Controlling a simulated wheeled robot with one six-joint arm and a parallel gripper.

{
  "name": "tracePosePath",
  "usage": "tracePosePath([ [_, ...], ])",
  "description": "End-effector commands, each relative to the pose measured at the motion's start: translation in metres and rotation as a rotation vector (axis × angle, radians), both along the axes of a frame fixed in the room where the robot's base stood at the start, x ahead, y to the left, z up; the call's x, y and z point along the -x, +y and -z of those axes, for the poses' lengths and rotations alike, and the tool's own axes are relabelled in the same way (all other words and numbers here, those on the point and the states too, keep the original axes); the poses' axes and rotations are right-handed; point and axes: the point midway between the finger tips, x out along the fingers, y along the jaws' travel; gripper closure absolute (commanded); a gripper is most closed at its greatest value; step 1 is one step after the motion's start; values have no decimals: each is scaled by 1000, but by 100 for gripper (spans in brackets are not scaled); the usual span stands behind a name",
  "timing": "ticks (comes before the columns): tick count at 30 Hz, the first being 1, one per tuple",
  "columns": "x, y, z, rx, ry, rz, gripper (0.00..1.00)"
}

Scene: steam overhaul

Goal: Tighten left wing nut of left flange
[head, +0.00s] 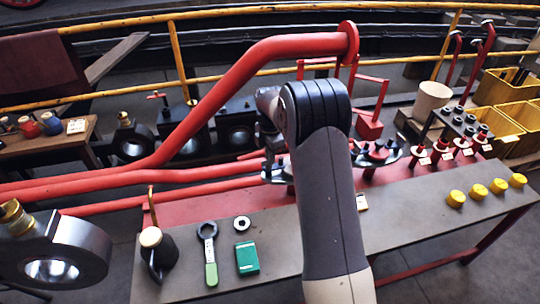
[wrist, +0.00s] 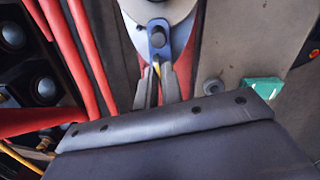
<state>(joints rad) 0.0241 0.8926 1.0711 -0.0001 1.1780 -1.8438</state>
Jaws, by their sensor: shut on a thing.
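The left flange (head: 276,178) lies on the red strip at the back of the bench, mostly hidden behind my arm in the head view. In the wrist view the flange (wrist: 150,9) is a pale grey disc at the top edge. A blue wing nut (wrist: 158,32) with a dark centre sits at its near rim. My gripper (wrist: 158,68) has its two dark fingers closed in on the near end of this wing nut, one on each side. The fingertips are too small and covered to make out in the head view. Another flange (head: 377,156) with blue nuts stands to the right.
Red pipes (head: 200,178) run close behind and left of the flange. On the bench are an oil can (head: 157,254), a green-handled wrench (head: 209,250), a washer (head: 242,223), a green box (head: 247,259) and yellow caps (head: 456,198).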

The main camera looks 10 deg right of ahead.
Motion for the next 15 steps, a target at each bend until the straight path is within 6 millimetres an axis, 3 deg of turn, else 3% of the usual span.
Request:
tracePosePath([
  [15, 0, 0, -2, 0, 0, 82, 100],
])
